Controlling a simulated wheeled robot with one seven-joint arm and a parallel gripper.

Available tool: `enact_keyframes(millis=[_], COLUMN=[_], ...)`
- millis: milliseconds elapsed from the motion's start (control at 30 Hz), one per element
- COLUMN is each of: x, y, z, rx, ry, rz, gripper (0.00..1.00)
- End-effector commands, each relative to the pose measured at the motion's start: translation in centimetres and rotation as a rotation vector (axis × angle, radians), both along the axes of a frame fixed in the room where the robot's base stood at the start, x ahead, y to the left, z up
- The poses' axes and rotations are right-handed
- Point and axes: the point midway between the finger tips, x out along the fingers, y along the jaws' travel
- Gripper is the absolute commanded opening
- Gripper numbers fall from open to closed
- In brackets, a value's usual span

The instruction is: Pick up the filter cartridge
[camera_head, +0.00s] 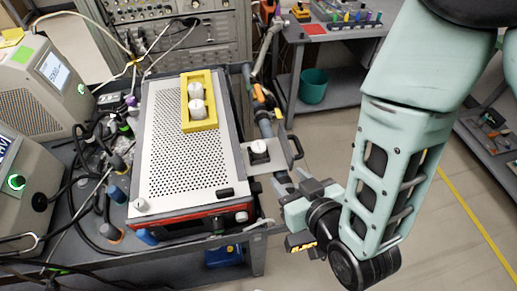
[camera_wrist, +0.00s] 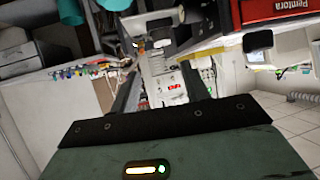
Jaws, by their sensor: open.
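Two round white cartridge-like pieces, a nearer one (camera_head: 197,108) and a farther one (camera_head: 195,88), sit in a yellow holder (camera_head: 211,123) on the perforated top of an instrument. A similar white round piece (camera_head: 259,148) sits on a grey bracket at the instrument's right side. I cannot tell which is the filter cartridge. My gripper (camera_head: 284,184) is right of the instrument, just below and right of the bracket, apart from the yellow holder. In the wrist view my gripper's dark fingers (camera_wrist: 163,88) are spread apart with nothing held between them; a panel with a red display shows beyond.
The perforated instrument (camera_head: 165,165) stands on a grey cart with cables and bottles at its left. Pipes and a handle stick out on its right. A bench with a teal bin (camera_head: 313,86) below stands behind. Open floor (camera_head: 440,235) lies to the right.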

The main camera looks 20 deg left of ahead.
Motion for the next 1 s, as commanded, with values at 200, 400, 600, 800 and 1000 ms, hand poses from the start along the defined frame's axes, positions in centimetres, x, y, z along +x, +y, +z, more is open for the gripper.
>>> enact_keyframes(millis=[200, 400, 600, 800, 1000], x=[-0.2, 0.5, 1.0, 2.3, 4.8], y=[0.0, 0.7, 1.2, 2.3, 4.6], z=[-0.5, -1.2, -1.4, -1.4, -2.8], rx=[0.025, 0.030, 0.029, 0.026, 0.025], ry=[-0.064, -0.066, -0.065, -0.061, -0.064], rz=[0.001, -0.002, 0.000, -0.002, -0.002], gripper=[0.47, 0.47, 0.47, 0.47, 0.47])
